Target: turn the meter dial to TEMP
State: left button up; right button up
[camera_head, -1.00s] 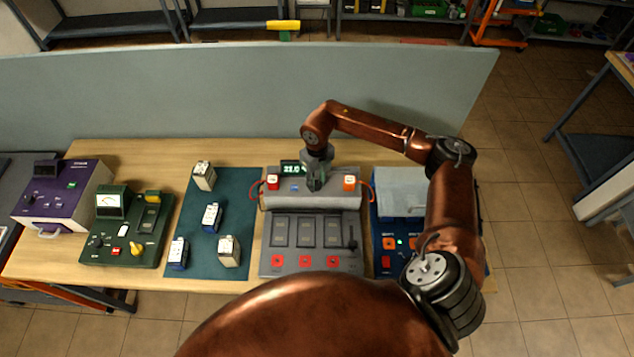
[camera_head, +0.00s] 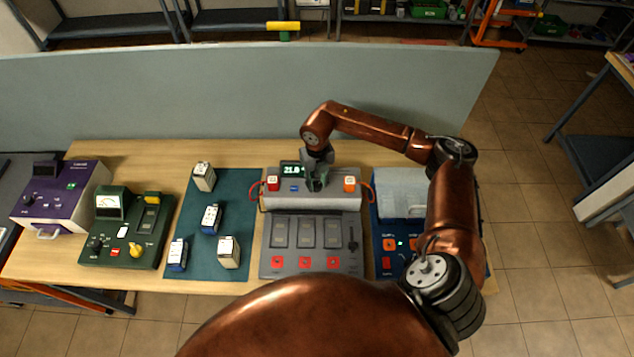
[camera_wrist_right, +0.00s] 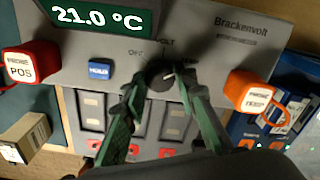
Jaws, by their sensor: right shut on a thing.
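The grey meter (camera_head: 300,200) stands at the back middle of the table, above a panel with three bays. Its black dial (camera_wrist_right: 160,75) shows in the right wrist view, with OFF and VOLT lettering above it. The dial's white mark points up and right, toward a label half hidden by a finger. The display (camera_wrist_right: 102,17) reads 21.0 °C. My right gripper (camera_head: 317,186), also in the right wrist view (camera_wrist_right: 160,78), is shut on the dial, a green-padded finger on each side. My left gripper is not in view.
The red POS probe (camera_wrist_right: 30,63) and orange probe (camera_wrist_right: 250,90) flank the dial, with the blue HOLD button (camera_wrist_right: 99,70) nearby. Several battery blocks stand on a teal mat (camera_head: 190,222). A green tester (camera_head: 126,230) and purple box (camera_head: 60,195) stand left.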

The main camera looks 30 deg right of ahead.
aim_at(317, 184)
jog(key=o, duration=1.2)
jog(key=shift+c, duration=0.2)
jog(key=shift+r, duration=0.1)
notch_tip(317, 184, up, 12)
